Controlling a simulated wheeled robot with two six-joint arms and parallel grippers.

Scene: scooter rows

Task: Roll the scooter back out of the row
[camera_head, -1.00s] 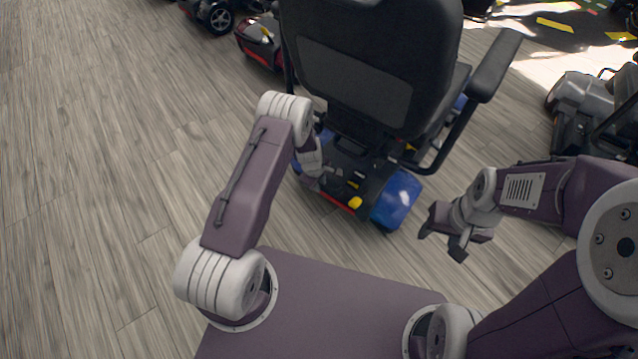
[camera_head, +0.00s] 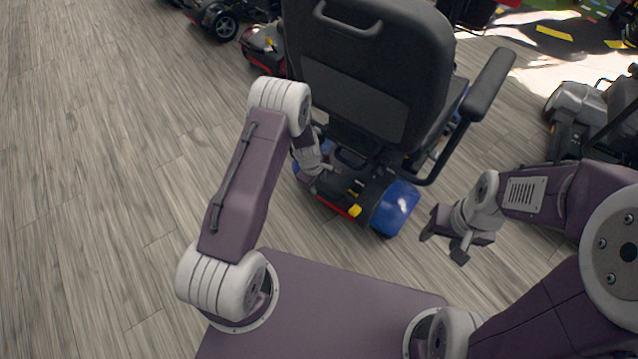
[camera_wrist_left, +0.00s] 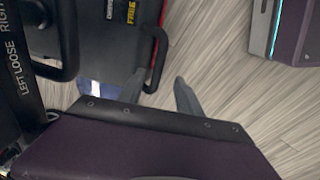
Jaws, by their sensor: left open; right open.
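The scooter (camera_head: 398,208) stands with its rear toward me, with blue rear fenders, a black seat with a high back (camera_head: 365,75) and a right armrest (camera_head: 489,84). My left gripper (camera_head: 326,172) is open at the scooter's rear, below the seat back; my own arm partly hides it. In the left wrist view its open fingers (camera_wrist_left: 157,88) are beside a black loop handle (camera_wrist_left: 158,50) on the scooter's rear. My right gripper (camera_head: 444,240) is open and empty, right of the blue fender.
A red scooter (camera_head: 264,45) and a dark one (camera_head: 215,20) stand further back left. A grey and black scooter (camera_head: 580,110) stands at the right. The wooden floor (camera_head: 100,150) at the left is clear.

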